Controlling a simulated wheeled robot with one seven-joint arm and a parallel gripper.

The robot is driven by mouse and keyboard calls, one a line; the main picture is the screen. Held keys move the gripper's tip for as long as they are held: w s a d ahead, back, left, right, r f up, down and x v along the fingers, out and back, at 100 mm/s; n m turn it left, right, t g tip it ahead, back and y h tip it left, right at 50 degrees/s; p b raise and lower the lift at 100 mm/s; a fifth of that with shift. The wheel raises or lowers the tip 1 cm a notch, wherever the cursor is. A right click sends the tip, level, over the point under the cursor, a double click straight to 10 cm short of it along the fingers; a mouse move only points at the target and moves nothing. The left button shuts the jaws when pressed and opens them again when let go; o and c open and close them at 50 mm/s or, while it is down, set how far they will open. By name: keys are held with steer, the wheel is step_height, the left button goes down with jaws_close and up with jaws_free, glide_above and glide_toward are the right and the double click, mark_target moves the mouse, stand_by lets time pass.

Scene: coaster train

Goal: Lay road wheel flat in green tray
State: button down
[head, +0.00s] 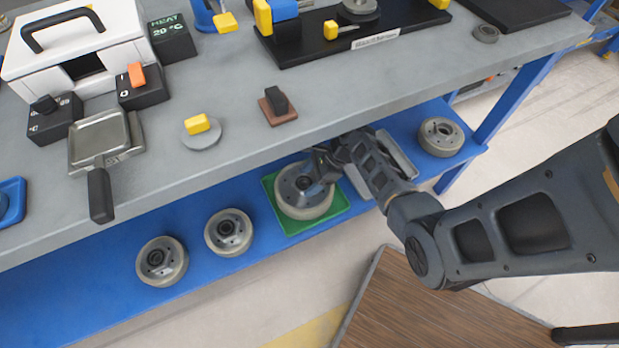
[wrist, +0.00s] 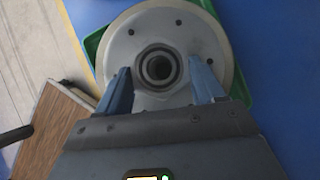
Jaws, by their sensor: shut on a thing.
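The road wheel (head: 302,199) is a large grey wheel with a pale rim and a dark centre hole. It is over the green tray (head: 332,217) on the blue lower shelf and looks level. I cannot tell whether it touches the tray floor. My gripper (head: 318,176) reaches in from the right, under the bench top, and is shut on the wheel. In the wrist view, my gripper's fingers (wrist: 160,85) stand on either side of the wheel's hub (wrist: 158,67). The green tray (wrist: 93,42) shows around the wheel's edge, and the wheel hides its middle.
Two smaller wheels (head: 229,232) (head: 162,261) lie on the blue shelf (head: 80,290) left of the tray. Another wheel (head: 441,137) lies at its right end. A grey piece (head: 395,155) lies behind my gripper. The grey bench top (head: 210,165) overhangs the shelf.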

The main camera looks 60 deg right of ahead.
steer(key=shift+w+d, duration=0.15)
steer(key=shift+w, duration=0.05)
stand_by(0.3)
